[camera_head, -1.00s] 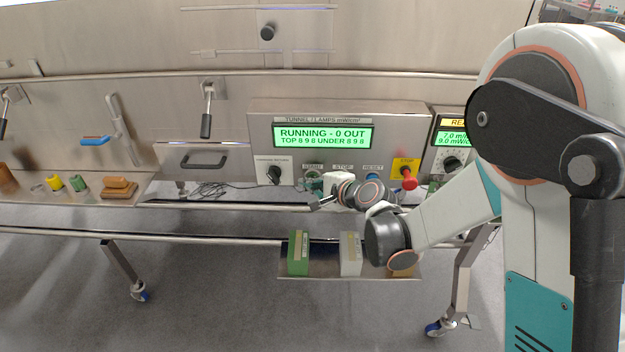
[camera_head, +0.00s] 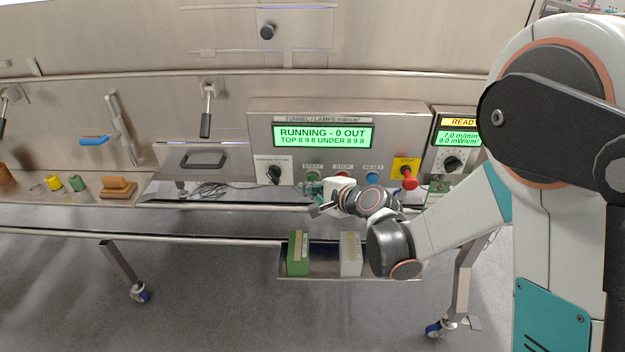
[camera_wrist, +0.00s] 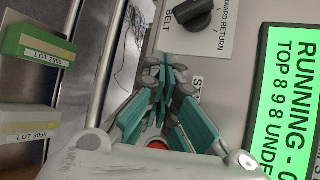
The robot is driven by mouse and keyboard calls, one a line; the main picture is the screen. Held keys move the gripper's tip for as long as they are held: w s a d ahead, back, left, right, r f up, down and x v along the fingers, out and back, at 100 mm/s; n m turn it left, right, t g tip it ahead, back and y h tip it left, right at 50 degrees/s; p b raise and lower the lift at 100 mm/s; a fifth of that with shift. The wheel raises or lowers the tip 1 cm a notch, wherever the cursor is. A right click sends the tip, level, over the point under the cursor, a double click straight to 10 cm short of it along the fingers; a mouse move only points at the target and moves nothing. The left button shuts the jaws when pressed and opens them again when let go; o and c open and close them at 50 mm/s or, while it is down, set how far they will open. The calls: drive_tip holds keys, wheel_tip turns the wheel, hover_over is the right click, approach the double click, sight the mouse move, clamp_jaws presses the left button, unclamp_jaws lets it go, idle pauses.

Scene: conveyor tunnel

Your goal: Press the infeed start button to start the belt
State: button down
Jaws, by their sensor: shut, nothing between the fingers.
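The control panel (camera_head: 258,130) carries a green START button (camera_head: 312,176), a red STOP button (camera_head: 343,175) and a blue RESET button (camera_head: 373,177). My gripper (camera_head: 314,190) is just below the START button and partly overlaps it in the head view; whether it touches cannot be told. In the wrist view my gripper's teal fingers (camera_wrist: 168,78) are shut and empty, close over the panel. They hide the START button and most of its label there. Part of a red button (camera_wrist: 157,144) shows beside the fingers.
The panel screen (camera_head: 322,135) reads RUNNING - 0 OUT. A belt selector knob (camera_head: 274,174) is left of the buttons; a red mushroom button (camera_head: 409,182) on yellow is right. A second screen (camera_head: 459,136) stands farther right. Green (camera_head: 299,262) and white (camera_head: 350,262) blocks sit in a tray below.

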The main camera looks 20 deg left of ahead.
drive_tip(key=s, duration=0.2)
drive_tip(key=s+d+b, duration=0.1)
drive_tip(key=s, duration=0.2)
drive_tip(key=shift+d, duration=0.1)
idle(0.3)
idle(0.4)
